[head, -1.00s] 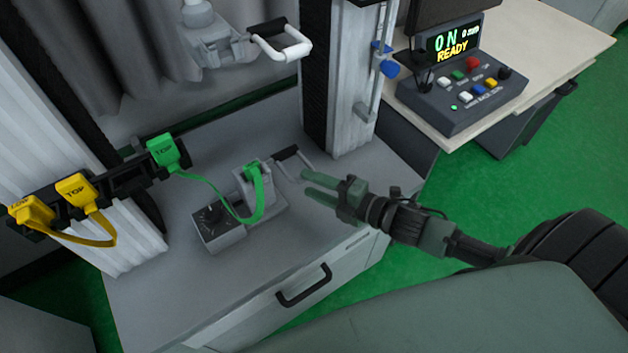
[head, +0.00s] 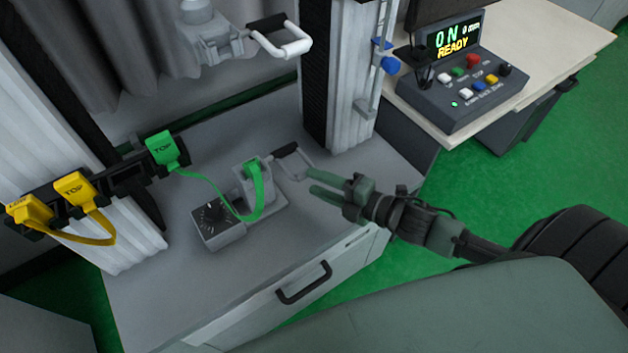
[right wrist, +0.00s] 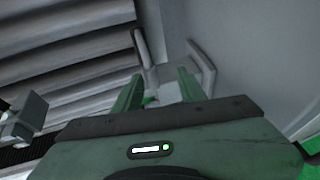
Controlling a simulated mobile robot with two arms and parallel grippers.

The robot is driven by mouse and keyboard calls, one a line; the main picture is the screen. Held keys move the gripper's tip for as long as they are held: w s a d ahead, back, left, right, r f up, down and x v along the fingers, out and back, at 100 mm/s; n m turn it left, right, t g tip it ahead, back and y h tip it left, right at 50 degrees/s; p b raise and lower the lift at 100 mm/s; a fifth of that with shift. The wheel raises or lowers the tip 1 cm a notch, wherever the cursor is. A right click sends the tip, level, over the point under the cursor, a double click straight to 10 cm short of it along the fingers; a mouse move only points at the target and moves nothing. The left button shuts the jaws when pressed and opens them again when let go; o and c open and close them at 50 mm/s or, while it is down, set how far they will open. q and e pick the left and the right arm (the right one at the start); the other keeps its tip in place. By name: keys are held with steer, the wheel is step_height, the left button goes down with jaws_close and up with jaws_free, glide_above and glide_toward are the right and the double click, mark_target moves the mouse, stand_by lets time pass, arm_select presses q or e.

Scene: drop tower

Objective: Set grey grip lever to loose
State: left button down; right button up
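The lower grip (head: 254,186) is a grey block on the grey bench, with a green tag and strap at its top. Its grey lever (head: 305,163), a U-shaped handle with a dark section, sticks out to the right. My right gripper (head: 312,180) is just right of and in front of this lever, fingers apart and empty. In the right wrist view a pale lever-like frame (right wrist: 206,68) shows beyond the open fingers; contact cannot be told. An upper grip (head: 208,42) with a white lever (head: 284,44) hangs above. My left gripper is not in view.
A dial box (head: 215,222) sits left of the lower grip. A rail with a green tag (head: 162,149) and yellow tags (head: 75,190) is at left. A grey column (head: 350,90) stands behind the lever. A control box (head: 462,90) reading ON, READY is on the right table.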

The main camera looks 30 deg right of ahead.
steer(key=v, duration=0.6)
steer(key=shift+s, duration=0.15)
stand_by(0.3)
